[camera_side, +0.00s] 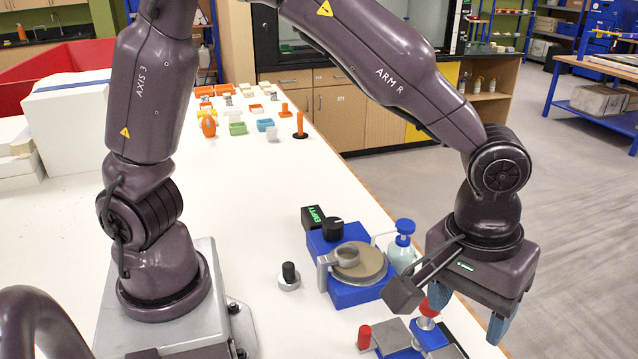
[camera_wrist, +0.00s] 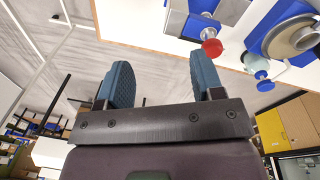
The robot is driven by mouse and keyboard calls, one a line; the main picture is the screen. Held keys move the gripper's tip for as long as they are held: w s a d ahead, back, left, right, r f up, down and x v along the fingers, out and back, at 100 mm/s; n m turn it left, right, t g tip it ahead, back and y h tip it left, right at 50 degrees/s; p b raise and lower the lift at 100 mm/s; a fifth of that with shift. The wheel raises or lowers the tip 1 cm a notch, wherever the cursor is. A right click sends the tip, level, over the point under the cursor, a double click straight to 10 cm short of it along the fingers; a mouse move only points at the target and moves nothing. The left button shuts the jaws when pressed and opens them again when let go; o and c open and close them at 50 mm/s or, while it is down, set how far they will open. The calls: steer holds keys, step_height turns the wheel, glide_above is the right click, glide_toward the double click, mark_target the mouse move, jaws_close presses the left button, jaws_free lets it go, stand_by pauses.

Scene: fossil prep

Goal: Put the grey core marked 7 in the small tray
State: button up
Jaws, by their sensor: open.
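My gripper (camera_side: 465,317) hangs at the right front edge of the white table, its blue fingers pointing down. In the wrist view my gripper (camera_wrist: 158,62) has its two fingers apart with nothing between them. I cannot make out a grey core with a 7 on it in either view. I cannot tell which is the small tray.
A blue machine with a round disc (camera_side: 375,268) and a bottle with a blue pump (camera_side: 404,240) stand left of my gripper. A red-knobbed device (camera_side: 365,337) is close by. A black-knobbed piece (camera_side: 289,276) stands further left. The table between machine and trays is clear.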

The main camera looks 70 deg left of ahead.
steer(key=s+a+r+m+t, duration=0.2)
steer(key=s+a+r, duration=0.2)
steer(key=a+r, duration=0.65)
steer(key=s+a+r+m+t, duration=0.1)
steer(key=s+a+m+t, duration=0.1)
steer(key=s+a, duration=0.7)
steer(key=shift+a+r+m+t+y, duration=0.15)
steer(key=shift+a+m+t+y, duration=0.2)
steer(key=shift+a, duration=0.7)
